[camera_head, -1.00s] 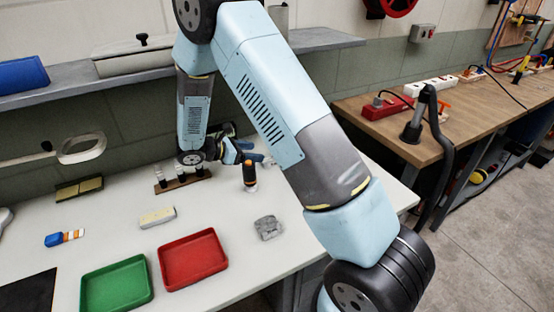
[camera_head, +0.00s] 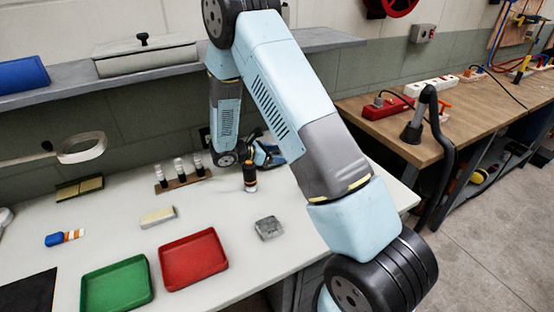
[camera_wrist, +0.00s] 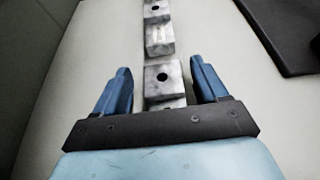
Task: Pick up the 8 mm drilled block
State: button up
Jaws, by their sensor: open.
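In the wrist view, grey metal blocks stand in a line on the pale bench. The nearer drilled block (camera_wrist: 163,80), with a dark round hole, appears between my blue fingers; part of another block shows below it. A further block (camera_wrist: 159,39) shows no clear hole, and a far drilled block (camera_wrist: 157,9) is cut by the top edge. I cannot read hole sizes. My gripper (camera_wrist: 160,70) is open, with a gap on either side of the nearer drilled block. It also shows, small, at the back of the bench in the head view (camera_head: 272,156).
A rack (camera_head: 182,181) with white-topped vials and an orange-and-black cylinder (camera_head: 249,176) stand near my gripper. A grey speckled block (camera_head: 268,228), a red tray (camera_head: 193,260) and a green tray (camera_head: 117,286) lie nearer the front. A shelf (camera_head: 75,85) overhangs the back.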

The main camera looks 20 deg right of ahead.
grip_shut()
dwell(0.7)
jog(key=shift+r, duration=0.1)
